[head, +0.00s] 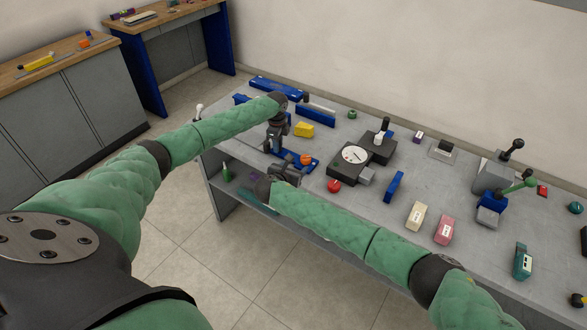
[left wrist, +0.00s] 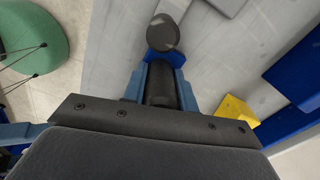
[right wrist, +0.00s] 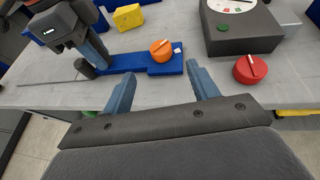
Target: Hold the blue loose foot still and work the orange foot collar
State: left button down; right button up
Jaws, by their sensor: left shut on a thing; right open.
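The blue loose foot (right wrist: 128,63) is a flat blue bar lying on the grey bench; it also shows in the head view (head: 309,168). The orange foot collar (right wrist: 162,49) sits on its wider right end and bears a pale pointer line. A white mark lies beside it on the blue plate. My left gripper (head: 271,146) is shut on a dark upright post (left wrist: 160,86) at the foot's left end. My right gripper (right wrist: 160,82) is open and empty, in front of the foot and collar, apart from both. In the head view its jaws (head: 288,174) are partly hidden.
A red knob (right wrist: 250,69) and a grey dial box (right wrist: 243,35) stand right of the collar. A yellow block (head: 304,130) and blue rails (head: 315,116) lie behind. The bench's front edge runs below my right gripper.

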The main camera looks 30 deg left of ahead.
aim_at(307, 158)
jog(key=shift+s, duration=0.1)
jog(key=w+d+r+n+t+y, duration=0.1)
jog(key=w+d+r+n, duration=0.1)
jog(key=w+d+r, duration=0.35)
jog(key=w+d+r+n+t+y, duration=0.1)
jog(key=w+d+r+n, duration=0.15)
jog(key=w+d, duration=0.6)
jog(key=f+y, duration=0.1)
jog(key=s+f+n+g+y, duration=0.1)
jog(key=f, duration=0.1)
jog(key=s+f+n+g+y, duration=0.1)
jog(key=shift+s+a+f+n+y, duration=0.2)
jog(key=shift+a+f+n+y, duration=0.1)
jog(key=shift+a, duration=0.1)
jog(key=s+a+f+g+y, duration=0.1)
jog(key=s, duration=0.1)
jog(key=s+a+f+n+g+y, duration=0.1)
jog(key=s+a, duration=0.1)
jog(key=s+a+f+n+g+y, duration=0.1)
jog(key=s+g, duration=0.1)
jog(key=shift+s+a, duration=0.25)
jog(key=shift+a, duration=0.1)
jog(key=shift+s+a+f+g+y, duration=0.1)
jog(key=shift+s+a+g+y, duration=0.25)
jog(key=shift+s+g+y, duration=0.05)
jog(key=shift+a, duration=0.15)
jog(key=x, duration=1.1)
jog(key=shift+w+a+f, duration=0.2)
jog(key=shift+w+f, duration=0.05)
